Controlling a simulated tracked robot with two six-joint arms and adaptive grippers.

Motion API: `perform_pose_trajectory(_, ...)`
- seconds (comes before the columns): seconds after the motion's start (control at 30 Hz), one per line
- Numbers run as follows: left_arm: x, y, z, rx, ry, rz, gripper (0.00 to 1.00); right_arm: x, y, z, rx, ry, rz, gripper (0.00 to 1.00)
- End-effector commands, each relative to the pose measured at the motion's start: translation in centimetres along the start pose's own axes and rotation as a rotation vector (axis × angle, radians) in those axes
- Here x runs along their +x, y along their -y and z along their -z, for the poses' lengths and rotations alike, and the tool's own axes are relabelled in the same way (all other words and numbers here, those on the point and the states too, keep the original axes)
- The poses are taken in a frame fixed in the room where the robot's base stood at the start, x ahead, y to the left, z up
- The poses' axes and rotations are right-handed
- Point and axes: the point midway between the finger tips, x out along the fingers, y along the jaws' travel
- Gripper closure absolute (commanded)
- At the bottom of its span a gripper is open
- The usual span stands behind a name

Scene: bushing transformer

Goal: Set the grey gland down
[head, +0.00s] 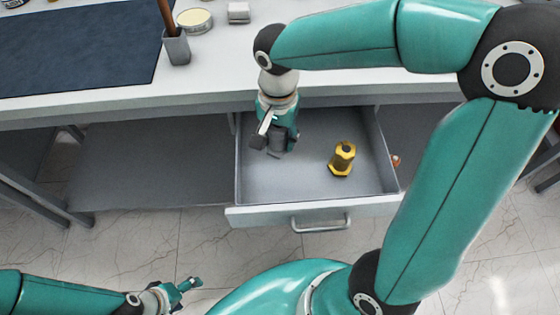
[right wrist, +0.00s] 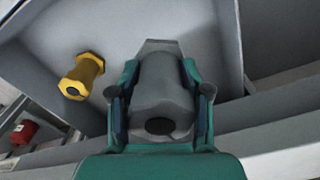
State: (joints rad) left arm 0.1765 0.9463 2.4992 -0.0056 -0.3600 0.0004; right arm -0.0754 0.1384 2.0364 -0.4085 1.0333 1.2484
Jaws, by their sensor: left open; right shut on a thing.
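The grey gland (right wrist: 160,95) is between the fingers of my right gripper (right wrist: 160,110) in the right wrist view. It has a hexagonal collar and a dark hole in the end facing the camera. In the head view, my right gripper (head: 272,140) reaches down into the left part of the open drawer (head: 310,212), and the gland (head: 276,142) is partly hidden by the fingers. I cannot tell whether the gland touches the drawer floor. My left gripper (head: 188,287) is open and empty, low at the left, over the floor.
The workbench (head: 215,75) lies behind, with a dark mat (head: 75,45), a grey cup (head: 177,47) and a round tin (head: 195,20).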

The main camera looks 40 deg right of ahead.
Motion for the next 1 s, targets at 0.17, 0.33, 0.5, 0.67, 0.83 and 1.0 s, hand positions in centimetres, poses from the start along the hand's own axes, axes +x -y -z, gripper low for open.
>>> perform_pose_trajectory(0.17, 0.7, 0.3, 0.0, 0.0, 0.0, 0.0, 0.22, 4.4, 0.0, 0.0, -0.001, 0.002, -0.004, 0.92)
perform_pose_trajectory(0.33, 0.9, 0.3, 0.0, 0.0, 0.0, 0.0, 0.22, 6.1, 0.0, 0.0, 0.0, 0.0, -0.001, 0.92)
perform_pose_trajectory(0.5, 1.1, 0.4, 0.0, 0.0, 0.0, 0.0, 0.22, 7.5, 0.1, 0.0, -0.002, 0.001, -0.001, 0.92)
perform_pose_trajectory(0.67, 1.5, 0.5, 0.0, 0.0, 0.0, 0.0, 0.22, 9.8, 0.1, 0.0, -0.003, 0.001, -0.002, 0.93)
perform_pose_trajectory(0.83, 1.5, 0.5, 0.0, 0.0, 0.0, 0.0, 0.22, 10.6, 0.2, 0.0, -0.005, -0.001, 0.002, 0.92)
perform_pose_trajectory(1.0, 1.5, 0.5, 0.0, 0.0, 0.0, 0.0, 0.22, 10.6, 0.2, -0.1, -0.005, 0.0, 0.001, 0.48)
